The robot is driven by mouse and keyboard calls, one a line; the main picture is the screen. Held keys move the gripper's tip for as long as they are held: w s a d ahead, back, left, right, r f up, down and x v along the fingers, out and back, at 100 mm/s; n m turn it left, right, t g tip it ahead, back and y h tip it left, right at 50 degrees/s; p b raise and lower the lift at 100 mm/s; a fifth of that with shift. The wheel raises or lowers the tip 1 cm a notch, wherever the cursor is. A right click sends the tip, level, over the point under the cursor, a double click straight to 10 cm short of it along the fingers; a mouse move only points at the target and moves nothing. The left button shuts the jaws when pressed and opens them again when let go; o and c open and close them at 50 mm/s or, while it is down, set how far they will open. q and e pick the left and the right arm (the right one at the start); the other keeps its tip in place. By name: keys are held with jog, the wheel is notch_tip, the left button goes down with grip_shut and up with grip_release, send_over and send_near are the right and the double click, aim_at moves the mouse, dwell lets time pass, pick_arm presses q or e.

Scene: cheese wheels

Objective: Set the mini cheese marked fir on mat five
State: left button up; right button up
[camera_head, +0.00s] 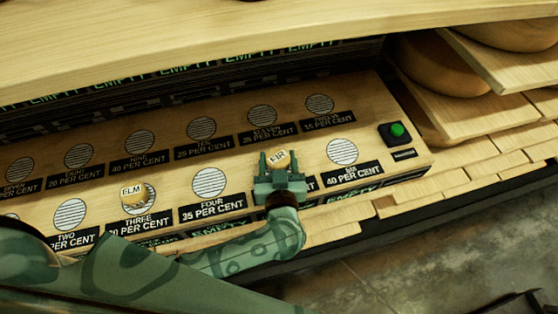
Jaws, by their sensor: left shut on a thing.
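The mini cheese marked FIR (279,158) is a small pale yellow piece with a dark-lettered top. My left gripper (277,163) is shut on it, with a green finger on either side. The cheese is over the front-row place between the mat labelled four and the mat labelled six, where mat five lies. The gripper and cheese hide that mat and most of its label. I cannot tell whether the cheese touches the board. My right gripper is not in view.
A mini cheese marked ELM (132,192) sits at mat three (151,195). Mat four (209,182) and mat six (341,151) are bare striped circles. A back row of bare mats lies behind. A green button (397,130) is at the right. Large cheese wheels (435,66) lie on shelves beyond.

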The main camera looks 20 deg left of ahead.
pick_arm(q)
jog(key=o, duration=1)
jog(key=shift+s+r, duration=0.1)
jog(key=shift+r, duration=0.05)
jog(key=p+v, duration=0.3)
jog(key=v, duration=0.8)
jog(key=shift+s+d+p, duration=0.15)
jog(key=shift+s+p, duration=0.15)
jog(key=shift+s, duration=0.1)
